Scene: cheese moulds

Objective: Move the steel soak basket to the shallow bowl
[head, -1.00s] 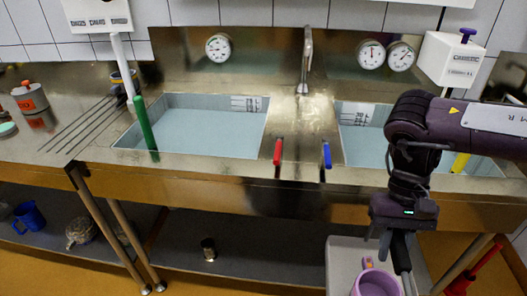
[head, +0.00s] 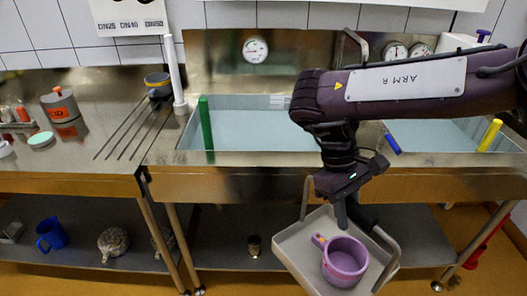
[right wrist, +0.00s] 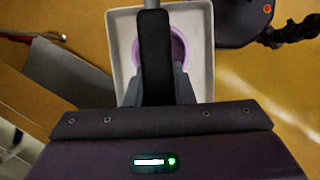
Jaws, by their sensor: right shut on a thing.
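A light grey, tray-like basket (head: 300,250) with a tall hoop handle hangs in front of the sink bench; I take it for the soak basket. A purple pot (head: 345,258) with a side handle sits in it. My right gripper (head: 341,212) is shut on the top of the hoop handle. In the right wrist view the basket (right wrist: 122,40) is below the gripper (right wrist: 155,70), which hides much of the pot. I cannot make out a clear shallow bowl. My left gripper is not in view.
The steel bench holds two water-filled basins (head: 250,125), with a green rod (head: 206,125) in the left one. To the left are a small teal-topped dish (head: 42,140), an orange-labelled canister (head: 60,105) and dark rods. The lower shelf holds a blue mug (head: 52,234).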

